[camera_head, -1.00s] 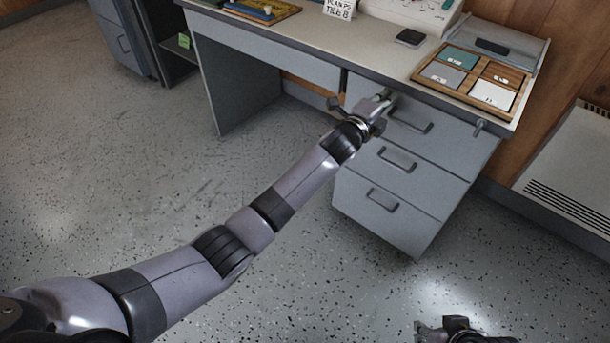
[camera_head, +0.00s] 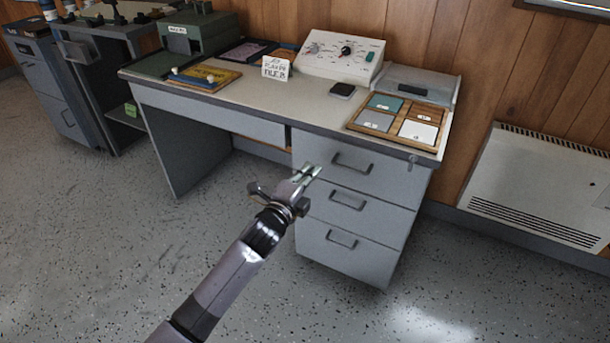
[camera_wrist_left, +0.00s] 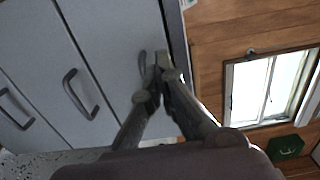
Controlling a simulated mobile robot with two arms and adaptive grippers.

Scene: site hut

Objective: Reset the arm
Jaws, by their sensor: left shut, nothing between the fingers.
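My left gripper (camera_head: 311,170) is in front of the grey desk's drawer pedestal, near the left edge of the top drawer. Its fingers are shut with nothing between them. In the left wrist view, the shut fingertips (camera_wrist_left: 160,66) show in front of the drawer fronts, overlapping a drawer handle in the picture. I cannot tell whether they touch it. All the drawers (camera_head: 345,205) look closed. My right gripper is not in the head view now.
A white heater (camera_head: 540,185) stands at the right wall. The speckled floor (camera_head: 120,250) is clear.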

